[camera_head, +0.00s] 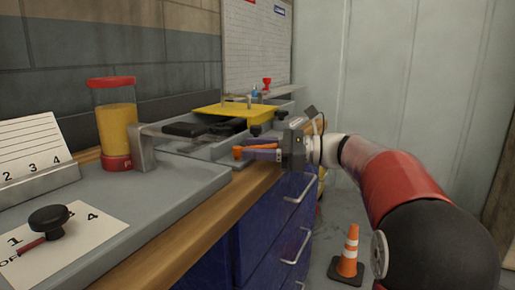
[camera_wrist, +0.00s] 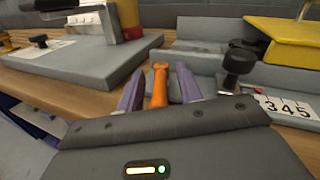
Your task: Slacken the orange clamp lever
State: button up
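The orange clamp lever (camera_wrist: 159,86) shows in the wrist view between the two purple fingers of my gripper (camera_wrist: 158,88). Gaps show on both sides of the lever, so the fingers are open around it, apart from it. In the head view the orange lever (camera_head: 238,153) sticks out at the front of the grey fixture on the bench. My gripper (camera_head: 262,152) reaches it from the right. The lever's pivot is hidden.
A black knob (camera_wrist: 238,62) stands close right of the fingers, by a numbered plate (camera_wrist: 288,107). A yellow tray (camera_head: 222,109) lies behind. A yellow-filled cylinder (camera_head: 118,125) stands left. An orange cone (camera_head: 349,250) is on the floor beside the blue drawers (camera_head: 275,222).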

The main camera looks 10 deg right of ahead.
jog(key=shift+d, duration=0.1)
jog(key=v, duration=0.7)
jog(key=shift+d, duration=0.35)
jog(key=shift+s, duration=0.15)
